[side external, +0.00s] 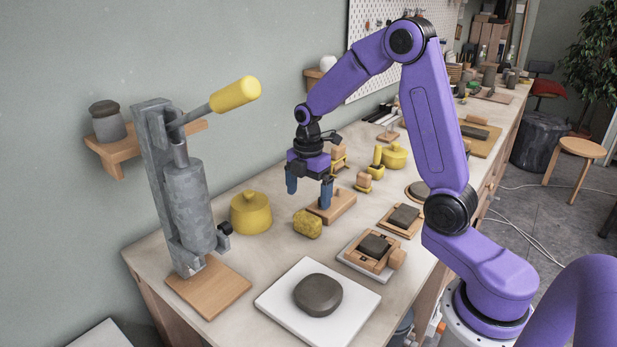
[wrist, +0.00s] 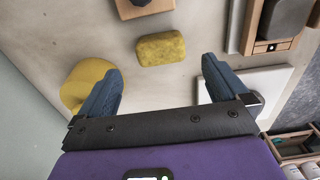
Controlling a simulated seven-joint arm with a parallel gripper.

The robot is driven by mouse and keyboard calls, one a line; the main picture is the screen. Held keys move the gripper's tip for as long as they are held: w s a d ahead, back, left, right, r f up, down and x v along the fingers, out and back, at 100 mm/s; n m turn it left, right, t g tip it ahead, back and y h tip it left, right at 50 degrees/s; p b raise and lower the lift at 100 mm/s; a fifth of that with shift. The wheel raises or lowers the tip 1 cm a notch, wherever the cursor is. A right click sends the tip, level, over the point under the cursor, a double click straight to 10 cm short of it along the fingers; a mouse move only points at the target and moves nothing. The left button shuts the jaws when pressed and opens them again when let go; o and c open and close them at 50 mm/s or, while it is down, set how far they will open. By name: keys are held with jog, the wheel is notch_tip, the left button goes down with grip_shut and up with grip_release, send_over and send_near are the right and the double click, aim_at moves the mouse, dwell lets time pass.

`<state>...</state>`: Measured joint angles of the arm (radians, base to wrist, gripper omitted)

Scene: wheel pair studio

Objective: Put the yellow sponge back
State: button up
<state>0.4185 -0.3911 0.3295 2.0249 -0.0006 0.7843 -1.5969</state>
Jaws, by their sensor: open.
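The yellow sponge (side external: 307,224) lies on the pale bench top, in front of a small wooden board (side external: 338,207). My gripper (side external: 309,193) is open and empty above the bench, with its blue fingers pointing down. One finger is close to the wooden board in the side view. In the wrist view, the sponge (wrist: 161,48) lies beyond and between the two spread fingers (wrist: 162,68), and nothing is between the fingertips. The wooden board (wrist: 143,7) shows partly at the top edge of the wrist view.
A yellow lidded pot (side external: 251,214) stands left of the sponge. A lever press (side external: 188,195) rises farther left. A white slab (side external: 275,303) with a dark round lump (side external: 318,294) lies in front. Wooden trays (side external: 371,252) sit to the right. Bare bench surrounds the sponge.

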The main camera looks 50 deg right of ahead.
aim_at(308, 215)
jog(key=s+a+r+m, duration=0.2)
jog(key=s+a+r, duration=0.4)
jog(key=s+a, duration=0.55)
jog(key=s+m, duration=0.3)
jog(key=s, duration=1.4)
jog(key=shift+s+f, duration=0.15)
jog(key=shift+f, duration=0.2)
jog(key=shift+a, duration=0.1)
jog(key=shift+c, duration=0.3)
